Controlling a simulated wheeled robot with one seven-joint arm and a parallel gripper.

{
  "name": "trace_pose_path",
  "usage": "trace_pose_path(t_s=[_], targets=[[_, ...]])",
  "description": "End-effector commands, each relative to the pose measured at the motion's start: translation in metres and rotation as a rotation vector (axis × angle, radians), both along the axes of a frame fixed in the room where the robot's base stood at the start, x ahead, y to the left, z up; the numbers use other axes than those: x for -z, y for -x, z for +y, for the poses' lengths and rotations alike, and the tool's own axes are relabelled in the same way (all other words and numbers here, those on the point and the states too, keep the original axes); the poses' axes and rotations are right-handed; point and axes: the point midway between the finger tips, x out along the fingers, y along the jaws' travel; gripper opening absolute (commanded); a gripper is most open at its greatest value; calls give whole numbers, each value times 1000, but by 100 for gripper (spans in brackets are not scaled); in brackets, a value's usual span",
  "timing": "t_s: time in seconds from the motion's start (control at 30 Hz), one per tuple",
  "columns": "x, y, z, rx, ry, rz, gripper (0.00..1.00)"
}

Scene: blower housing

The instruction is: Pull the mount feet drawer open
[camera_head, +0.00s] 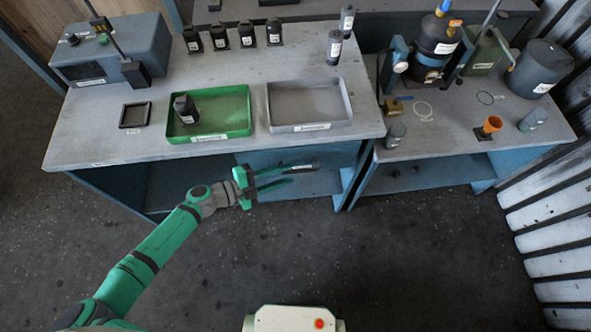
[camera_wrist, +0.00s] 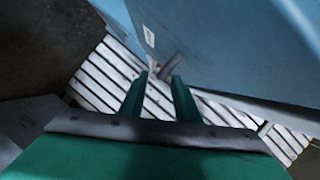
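My gripper (camera_head: 288,176) is in front of the left bench, below its top edge, with its green fingers pointing right. In the wrist view my gripper (camera_wrist: 160,75) is open, with a clear gap between the fingers. A short dark bar, seemingly a drawer handle (camera_wrist: 172,65), shows at the fingertips beside a blue panel (camera_wrist: 220,50) with a small white label. I cannot tell whether the fingers touch the bar. In the head view a dark bar with a pale label (camera_head: 304,164) lies by the upper finger. The label is unreadable, and how far the drawer stands out cannot be told.
The bench top (camera_head: 230,148) above holds a green tray (camera_head: 240,128) with a dark bottle-like part and an empty grey tray (camera_head: 338,122). A second bench (camera_head: 440,150) stands at right. Open floor (camera_head: 400,260) lies in front. White slats (camera_head: 550,235) line the right side.

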Motion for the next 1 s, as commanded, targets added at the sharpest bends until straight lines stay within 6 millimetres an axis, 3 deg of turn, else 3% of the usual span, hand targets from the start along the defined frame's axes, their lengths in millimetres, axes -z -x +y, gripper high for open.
trace_pose_path(t_s=[0.3,0.67,0.7,0.8,0.83,1.0], targets=[[8,-18,-33,-2,1,1,29],[10,-21,-41,3,0,1,29],[10,-21,-41,4,0,1,27],[9,-21,-41,4,0,1,3],[10,-21,-41,4,0,1,0],[10,-21,-40,3,-1,1,0]])
